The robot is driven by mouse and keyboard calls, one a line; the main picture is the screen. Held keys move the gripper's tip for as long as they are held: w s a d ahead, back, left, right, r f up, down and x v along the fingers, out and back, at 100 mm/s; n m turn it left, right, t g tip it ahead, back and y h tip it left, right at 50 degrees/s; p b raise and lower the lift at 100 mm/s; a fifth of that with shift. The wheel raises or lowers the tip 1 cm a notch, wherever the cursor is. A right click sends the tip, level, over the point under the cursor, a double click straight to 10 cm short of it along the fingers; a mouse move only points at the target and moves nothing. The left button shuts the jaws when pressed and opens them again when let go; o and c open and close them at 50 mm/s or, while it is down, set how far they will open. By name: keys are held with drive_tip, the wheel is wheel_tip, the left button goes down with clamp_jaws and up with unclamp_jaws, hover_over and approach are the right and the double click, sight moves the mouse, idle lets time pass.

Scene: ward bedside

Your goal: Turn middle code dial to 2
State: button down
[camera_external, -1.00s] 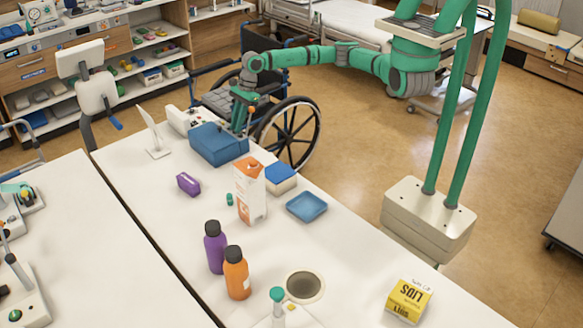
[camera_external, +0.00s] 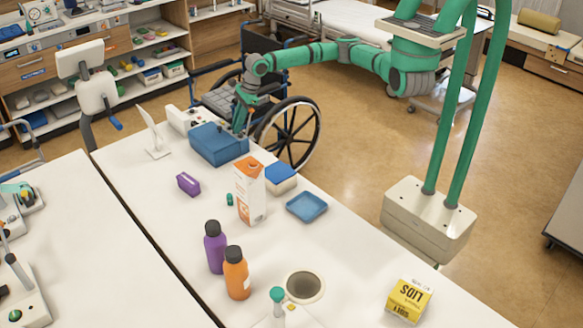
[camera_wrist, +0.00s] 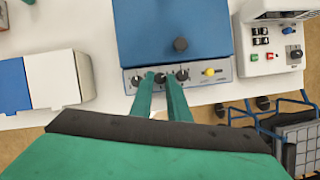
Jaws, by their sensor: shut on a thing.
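The blue box (camera_external: 216,148) stands at the far end of the white table; it also fills the top centre of the wrist view (camera_wrist: 170,28). Its grey front panel (camera_wrist: 228,68) carries three black dials in a row and a yellow knob (camera_wrist: 209,72). The left dial (camera_wrist: 136,81) and right dial (camera_wrist: 182,75) lie outside my fingers. My gripper (camera_wrist: 161,76) is shut on the middle dial (camera_wrist: 160,78), one finger on each side. The dial's marks and pointer are too small to read. In the external view my gripper (camera_external: 238,126) reaches down at the box's panel side.
A white device (camera_wrist: 270,45) with buttons stands right of the box. A blue and white box (camera_wrist: 50,80) lies to the left. A wheelchair (camera_external: 288,130) stands close beside the table and my arm. A carton (camera_external: 249,192) and two bottles (camera_external: 236,272) stand farther along the table.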

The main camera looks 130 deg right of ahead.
drive_tip(key=c, duration=2)
unclamp_jaws()
drive_tip(key=shift+r, duration=0.1)
drive_tip(key=v, duration=1)
drive_tip(key=shift+s+r, duration=0.2)
drive_tip(key=shift+r, duration=0.1)
